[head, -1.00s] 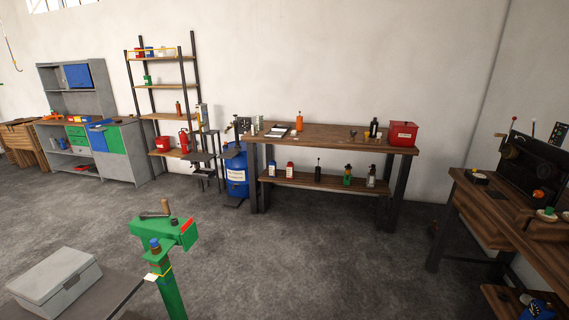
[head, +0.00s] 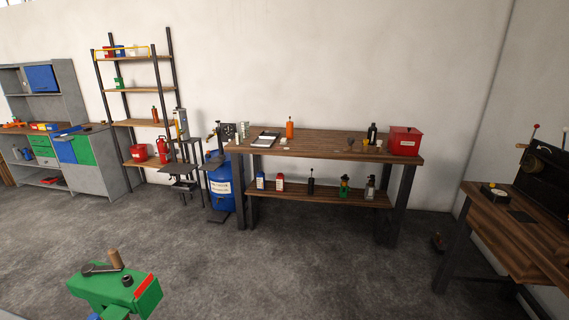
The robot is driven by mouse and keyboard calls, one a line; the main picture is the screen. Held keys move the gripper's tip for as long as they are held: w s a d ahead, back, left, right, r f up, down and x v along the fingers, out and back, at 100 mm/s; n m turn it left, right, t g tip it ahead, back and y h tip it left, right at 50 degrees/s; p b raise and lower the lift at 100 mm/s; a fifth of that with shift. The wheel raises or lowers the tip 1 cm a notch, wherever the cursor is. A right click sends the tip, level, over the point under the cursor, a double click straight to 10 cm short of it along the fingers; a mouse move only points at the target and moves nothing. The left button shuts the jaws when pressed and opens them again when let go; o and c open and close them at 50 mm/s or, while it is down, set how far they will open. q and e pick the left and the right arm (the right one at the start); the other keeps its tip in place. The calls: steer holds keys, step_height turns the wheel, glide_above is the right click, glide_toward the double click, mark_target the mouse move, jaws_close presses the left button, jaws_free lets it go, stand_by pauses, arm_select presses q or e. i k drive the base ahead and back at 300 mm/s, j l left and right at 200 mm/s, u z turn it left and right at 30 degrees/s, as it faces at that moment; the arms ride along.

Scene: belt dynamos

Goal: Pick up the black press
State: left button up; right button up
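Neither of my grippers shows in the head view. No single thing stands out clearly as the black press. A large black machine (head: 548,168) with a red-knobbed lever stands on the wooden bench at the right, cut off by the picture edge. A dark upright machine on a stand (head: 184,165) stands between the shelf rack and the blue barrel. A small dark device (head: 217,133) shows above the barrel. These are too far and small to tell which is a press.
A wooden table (head: 330,147) stands against the back wall with a red box (head: 405,141) and bottles. A blue barrel (head: 219,185) is left of it. The right bench (head: 500,215) borders open floor in the middle.

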mark_target(311, 183)
steer(key=i+z, duration=0.15)
steer(key=i, duration=0.7)
steer(key=i+z, duration=0.2)
steer(key=i, duration=0.2)
steer(key=i+j+z, duration=0.25)
steer(key=i, duration=0.15)
steer(key=i+j+z, duration=0.9)
steer(key=j, duration=0.25)
steer(key=j+z, duration=0.25)
steer(key=j, duration=0.2)
steer(key=j+z, duration=0.2)
steer(key=j, duration=0.3)
steer(key=j+z, duration=0.15)
steer(key=j, duration=0.4)
steer(key=k, duration=0.05)
